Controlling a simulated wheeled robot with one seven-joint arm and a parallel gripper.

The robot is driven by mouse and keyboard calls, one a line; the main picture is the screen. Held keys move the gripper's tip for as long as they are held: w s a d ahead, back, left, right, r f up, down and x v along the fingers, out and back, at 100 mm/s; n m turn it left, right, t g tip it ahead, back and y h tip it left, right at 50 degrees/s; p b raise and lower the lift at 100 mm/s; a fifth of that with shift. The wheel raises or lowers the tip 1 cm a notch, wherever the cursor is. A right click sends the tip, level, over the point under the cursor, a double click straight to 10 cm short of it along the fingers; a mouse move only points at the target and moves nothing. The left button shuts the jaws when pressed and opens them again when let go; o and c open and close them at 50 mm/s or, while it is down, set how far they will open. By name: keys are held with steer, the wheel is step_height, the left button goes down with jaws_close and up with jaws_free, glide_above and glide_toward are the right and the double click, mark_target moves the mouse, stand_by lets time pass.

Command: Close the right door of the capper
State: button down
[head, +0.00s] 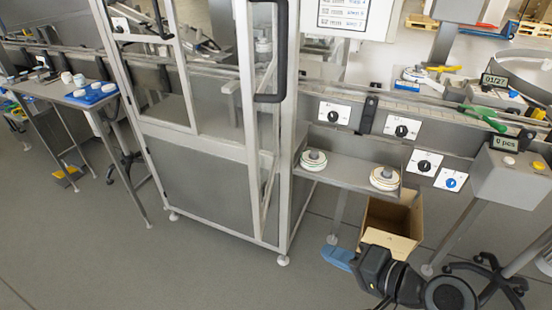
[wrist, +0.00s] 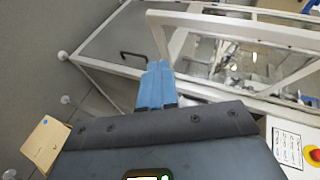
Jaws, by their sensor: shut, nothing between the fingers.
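The capper (head: 190,180) is a tall framed cabinet with grey lower panels, left of my gripper in the head view. Its right door (head: 245,70), with a long black handle (head: 283,50), is seen nearly edge-on and appears to stand open. My gripper (head: 338,257), with blue fingers, is low, to the right of the capper's right post. In the wrist view the fingers (wrist: 155,88) are together and empty. Their tips lie near a pale frame bar (wrist: 160,40); contact cannot be told. A black handle (wrist: 132,57) shows to the left of them.
A shelf (head: 345,174) with two white round parts juts out above my gripper. A cardboard box (head: 390,225) stands beneath it, close to my wrist. A grey control box (head: 510,180) is at the right. Open floor (head: 130,260) lies in front of the capper.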

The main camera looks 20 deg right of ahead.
steer(key=w+d+r+n+g+y+b, duration=0.25)
steer(key=w+r+y, duration=0.25)
steer(key=r, duration=0.3)
steer(key=w+d+r+n+g+y+b, duration=0.1)
steer(key=w+d+r+n+y, duration=0.15)
steer(key=w+r+y, duration=0.4)
steer(key=w+a+r+h+p, duration=0.1)
steer(key=w+a, duration=0.3)
steer(key=a, duration=0.7)
steer(key=shift+w+a+r+p, duration=0.2)
steer(key=shift+w+r+p, duration=0.2)
steer(key=shift+r, duration=0.1)
steer(key=shift+h, duration=0.25)
